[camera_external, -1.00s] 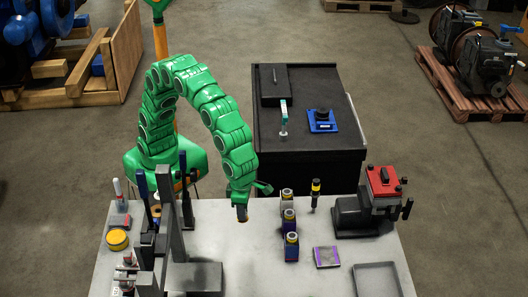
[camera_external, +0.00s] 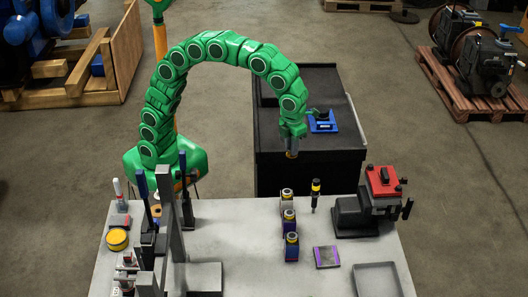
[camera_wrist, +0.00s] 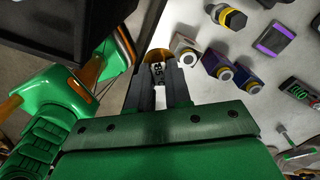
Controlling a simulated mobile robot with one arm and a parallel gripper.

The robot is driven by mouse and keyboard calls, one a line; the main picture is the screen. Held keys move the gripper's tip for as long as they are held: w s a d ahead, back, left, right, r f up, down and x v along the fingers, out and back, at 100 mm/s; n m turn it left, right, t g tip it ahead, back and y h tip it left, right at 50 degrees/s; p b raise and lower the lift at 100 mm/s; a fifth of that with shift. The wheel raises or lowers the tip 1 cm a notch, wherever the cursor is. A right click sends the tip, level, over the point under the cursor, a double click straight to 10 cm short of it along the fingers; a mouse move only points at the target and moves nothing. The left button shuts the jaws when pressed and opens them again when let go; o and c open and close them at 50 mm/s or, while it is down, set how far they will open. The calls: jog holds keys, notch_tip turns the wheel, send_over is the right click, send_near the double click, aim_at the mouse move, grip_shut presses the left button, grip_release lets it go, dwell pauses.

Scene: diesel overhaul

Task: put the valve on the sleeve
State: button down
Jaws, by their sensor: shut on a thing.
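My gripper (camera_external: 291,152) hangs over the front part of the black cart, pointing down. It is shut on a small piece, which I take as the valve. In the wrist view the valve (camera_wrist: 157,73) shows between the fingers as a dark body with pale markings and an amber round end. The fingers hide much of it. On the grey table stand three small blocks with round tops (camera_external: 289,216), in a row, and a black and yellow cylinder (camera_external: 316,195). I cannot tell which thing is the sleeve.
The black cart (camera_external: 300,172) stands behind the grey table (camera_external: 240,240). A blue stand with a black knob (camera_external: 322,122) sits on the cart. A red and black machine (camera_external: 375,205), purple pad (camera_external: 326,257) and grey tray (camera_external: 377,280) are at right. Tall posts (camera_external: 187,210) rise at left.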

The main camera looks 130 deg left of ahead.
jog(key=s+a+r+n, duration=0.4)
jog(key=s+a+n, duration=0.2)
jog(key=s+a, duration=0.6)
jog(key=s+a+r+n, duration=0.5)
jog(key=s+a, duration=0.6)
jog(key=a, duration=0.4)
send_near(323, 110)
jog(key=shift+s+d+f, duration=0.4)
jog(key=shift+s+f, duration=0.15)
jog(key=shift+w+a+f, duration=0.25)
jog(key=shift+f, duration=0.25)
jog(key=shift+w+a+f, duration=0.2)
jog(key=shift+a+f, duration=0.05)
jog(key=shift+f, duration=1.6)
jog(key=c, duration=1.1)
grip_release()
jog(key=shift+f, duration=0.1)
jog(key=shift+o, duration=0.2)
